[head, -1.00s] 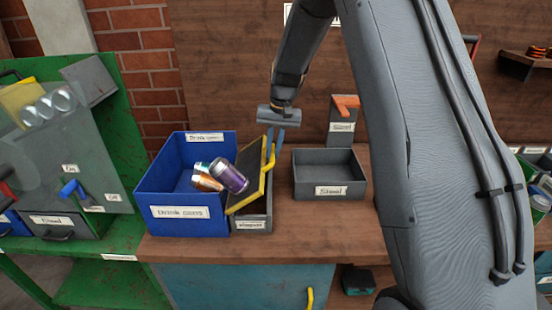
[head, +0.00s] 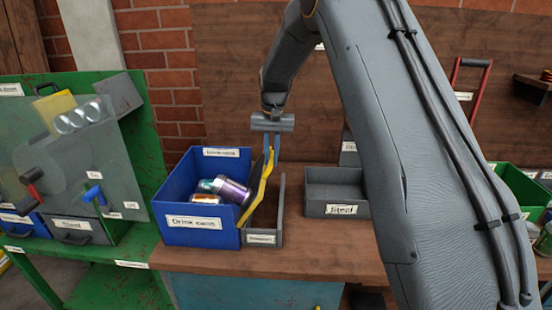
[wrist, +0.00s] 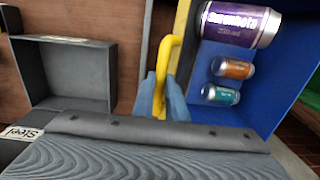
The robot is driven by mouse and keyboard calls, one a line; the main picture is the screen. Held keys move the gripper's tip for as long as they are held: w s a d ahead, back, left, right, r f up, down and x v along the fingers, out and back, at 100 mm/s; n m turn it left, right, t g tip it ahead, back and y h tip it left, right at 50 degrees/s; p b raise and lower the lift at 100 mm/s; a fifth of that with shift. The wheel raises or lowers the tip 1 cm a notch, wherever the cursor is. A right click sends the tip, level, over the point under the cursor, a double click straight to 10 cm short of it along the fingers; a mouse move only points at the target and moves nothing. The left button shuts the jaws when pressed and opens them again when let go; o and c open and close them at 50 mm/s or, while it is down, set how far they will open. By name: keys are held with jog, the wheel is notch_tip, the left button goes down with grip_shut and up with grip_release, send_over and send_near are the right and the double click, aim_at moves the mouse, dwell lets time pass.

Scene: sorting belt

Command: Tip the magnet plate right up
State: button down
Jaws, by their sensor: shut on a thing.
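The magnet plate (head: 255,192) is a dark plate with a yellow edge, standing steeply at the left side of a small grey tray (head: 280,210), beside the blue bin. Its yellow handle (head: 268,168) is on the right side. My gripper (head: 272,146) is shut on this handle from above. The wrist view shows the blue-grey fingers (wrist: 163,97) on either side of the yellow handle (wrist: 167,50). The plate's yellow edge (wrist: 182,22) runs along the blue bin there. The plate's lower edge is partly hidden.
The blue drink cans bin (head: 196,224) holds a purple can (head: 232,192), an orange can (wrist: 233,69) and a green can (wrist: 220,95). A grey steel tray (head: 336,190) stands to the right, with a bare gap of bench between. My arm hides the bench further right.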

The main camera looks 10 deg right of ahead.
jog(key=shift+w+a+r, duration=0.25)
jog(key=shift+a+r, duration=0.15)
jog(key=shift+a, duration=0.05)
jog(key=shift+w+a+r, duration=0.2)
jog(key=shift+a+r, duration=0.15)
jog(key=shift+a, duration=0.1)
jog(key=shift+a+r, duration=0.1)
jog(key=shift+a, duration=0.2)
jog(key=c, duration=1.8)
grip_release()
jog(key=o, duration=0.5)
jog(key=shift+a+f, duration=0.25)
jog(key=shift+a, duration=0.6)
jog(key=shift+o, duration=1.4)
jog(key=shift+a, duration=0.15)
jog(key=shift+d, duration=0.5)
jog(key=shift+c, duration=1.3)
jog(key=shift+s+d, duration=0.1)
jog(key=shift+d, duration=0.2)
jog(key=c, duration=0.5)
